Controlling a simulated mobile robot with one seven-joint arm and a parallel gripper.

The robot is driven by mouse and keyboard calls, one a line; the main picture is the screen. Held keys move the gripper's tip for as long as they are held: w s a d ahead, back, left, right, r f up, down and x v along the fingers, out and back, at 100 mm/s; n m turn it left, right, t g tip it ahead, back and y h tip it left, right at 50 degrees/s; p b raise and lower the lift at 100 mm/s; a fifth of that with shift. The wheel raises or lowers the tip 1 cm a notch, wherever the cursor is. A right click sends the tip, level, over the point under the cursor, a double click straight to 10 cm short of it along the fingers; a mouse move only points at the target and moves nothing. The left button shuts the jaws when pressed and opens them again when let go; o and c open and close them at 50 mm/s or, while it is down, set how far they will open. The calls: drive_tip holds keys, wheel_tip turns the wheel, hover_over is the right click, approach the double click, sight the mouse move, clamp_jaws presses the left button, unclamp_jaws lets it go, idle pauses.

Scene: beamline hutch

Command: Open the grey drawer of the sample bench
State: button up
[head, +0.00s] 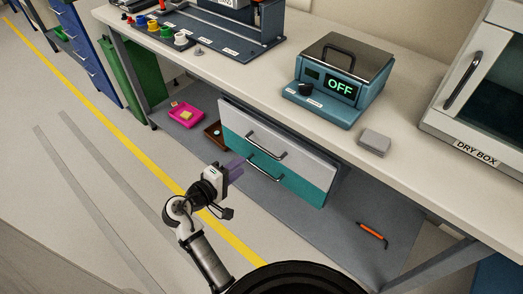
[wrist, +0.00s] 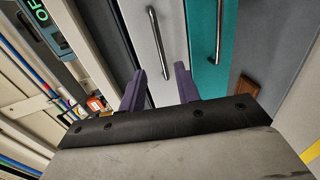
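The grey drawer (head: 290,147) is the upper of two drawers under the bench and looks shut. Its dark bar handle (head: 262,146) runs along the front. The wrist view shows the grey front (wrist: 143,25) and its metal handle (wrist: 157,42) up close. The teal drawer (head: 300,184) is below, with its own handle (wrist: 219,32). My gripper (head: 237,166) is in front of the drawers, toward their left end. In the wrist view its purple fingers (wrist: 158,84) are apart and empty. One end of the grey handle appears between them, farther off; contact is not visible.
On the bench top (head: 245,62) stand a hotplate-like box reading OFF (head: 340,85), a small grey block (head: 374,142) and a dry box (head: 475,110). A pink tray (head: 186,114), a brown tray (head: 212,134) and an orange tool (head: 372,235) lie below. Floor before the drawers is clear.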

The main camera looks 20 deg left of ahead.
drive_tip(key=p+x, duration=0.1)
drive_tip(key=x, duration=0.9)
drive_tip(key=shift+w, duration=0.25)
drive_tip(key=shift+d, duration=0.1)
clamp_jaws()
